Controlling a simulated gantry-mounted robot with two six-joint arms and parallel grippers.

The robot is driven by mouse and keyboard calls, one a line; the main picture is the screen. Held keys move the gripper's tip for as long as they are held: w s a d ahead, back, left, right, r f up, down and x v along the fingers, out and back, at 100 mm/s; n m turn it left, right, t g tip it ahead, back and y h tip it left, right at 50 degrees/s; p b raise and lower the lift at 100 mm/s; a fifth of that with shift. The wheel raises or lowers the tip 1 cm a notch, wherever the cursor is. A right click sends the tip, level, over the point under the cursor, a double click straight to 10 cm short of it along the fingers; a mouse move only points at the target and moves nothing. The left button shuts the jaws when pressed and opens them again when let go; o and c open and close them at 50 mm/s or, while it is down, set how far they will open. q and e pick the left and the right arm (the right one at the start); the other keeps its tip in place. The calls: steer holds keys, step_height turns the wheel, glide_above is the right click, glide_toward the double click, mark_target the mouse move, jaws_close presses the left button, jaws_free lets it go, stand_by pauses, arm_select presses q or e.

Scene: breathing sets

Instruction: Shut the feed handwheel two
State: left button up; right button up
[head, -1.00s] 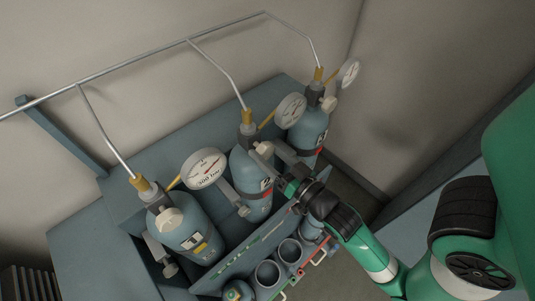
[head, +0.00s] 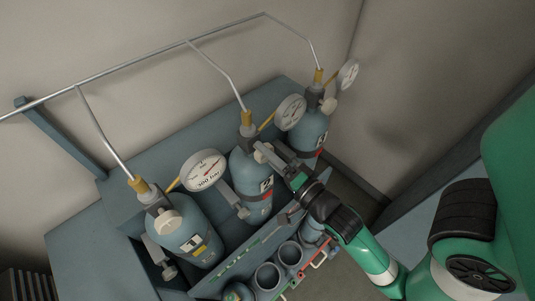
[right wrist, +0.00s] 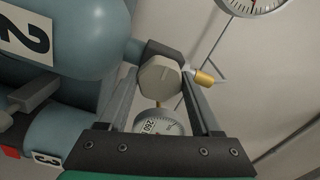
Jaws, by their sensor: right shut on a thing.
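Cylinder two (head: 247,180) is a blue bottle with a white "2" label, in the middle of the rack; its label also shows in the right wrist view (right wrist: 28,32). Its feed handwheel (right wrist: 159,78) is a grey faceted knob on a dark valve block. My right gripper (head: 266,153) reaches in from the right at the valve of cylinder two. In the right wrist view its two fingers (right wrist: 161,85) stand on either side of the knob, shut on it. In the head view the fingers largely hide the knob. My left gripper is not in view.
Cylinder one (head: 185,235) stands to the left and cylinder three (head: 310,130) to the right, each with a gauge and pipe. The gauge of cylinder two (head: 290,112) is close to my gripper. A blue rack panel (head: 235,262) and round holders (head: 268,276) lie in front.

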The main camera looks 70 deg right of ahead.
steer(key=m, duration=0.4)
steer(key=shift+m, duration=0.4)
steer(key=m, duration=0.3)
steer(key=shift+m, duration=0.3)
steer(key=m, duration=0.4)
steer(key=shift+f, duration=0.1)
steer(key=shift+m, duration=2.2)
steer(key=o, duration=1.4)
steer(key=shift+c, duration=0.2)
